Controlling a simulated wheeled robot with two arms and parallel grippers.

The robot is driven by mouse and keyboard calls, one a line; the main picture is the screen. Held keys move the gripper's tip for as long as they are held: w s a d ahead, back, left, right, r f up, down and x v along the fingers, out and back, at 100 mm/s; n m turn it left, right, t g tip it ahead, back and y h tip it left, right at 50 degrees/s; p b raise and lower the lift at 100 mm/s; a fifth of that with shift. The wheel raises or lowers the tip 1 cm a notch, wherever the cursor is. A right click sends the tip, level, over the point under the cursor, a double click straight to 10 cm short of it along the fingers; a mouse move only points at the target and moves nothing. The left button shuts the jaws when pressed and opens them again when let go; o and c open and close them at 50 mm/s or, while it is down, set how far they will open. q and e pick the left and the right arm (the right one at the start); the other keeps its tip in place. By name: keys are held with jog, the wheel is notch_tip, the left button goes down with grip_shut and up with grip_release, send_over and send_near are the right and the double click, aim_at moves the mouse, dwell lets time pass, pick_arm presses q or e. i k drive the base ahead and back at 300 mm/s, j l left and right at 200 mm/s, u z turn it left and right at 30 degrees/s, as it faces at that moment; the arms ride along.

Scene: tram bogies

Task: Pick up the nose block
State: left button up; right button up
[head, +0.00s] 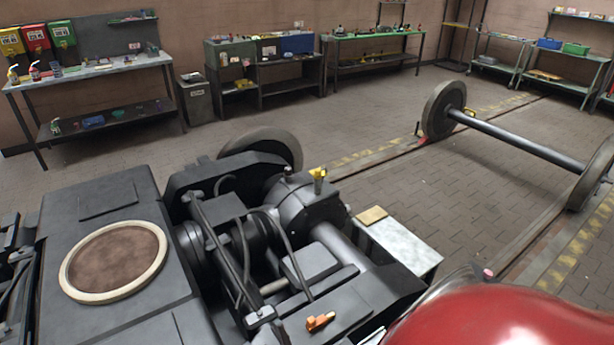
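No part is clearly recognisable as the nose block. Three small loose-looking parts are near the dark bogie (225,245). A flat tan block (371,215) lies on the pale top of a small stand (405,246) beside the bogie. A yellow piece (318,176) stands upright on top of the dark motor housing (308,203). An orange piece (319,321) lies on the bogie frame near the bottom of the head view. I cannot tell which of these, if any, is the nose block. Neither of my grippers is visible.
A wheelset (525,145) stands on rails at the right. A red curved surface (510,318) fills the bottom right corner. Workbenches (92,70) and shelves (370,40) line the back walls. The paved floor in the middle is clear.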

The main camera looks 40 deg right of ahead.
aim_at(312, 324)
jog(key=l+z, duration=0.7)
jog(key=l, duration=0.2)
jog(key=k+z, duration=0.35)
jog(key=z, duration=0.15)
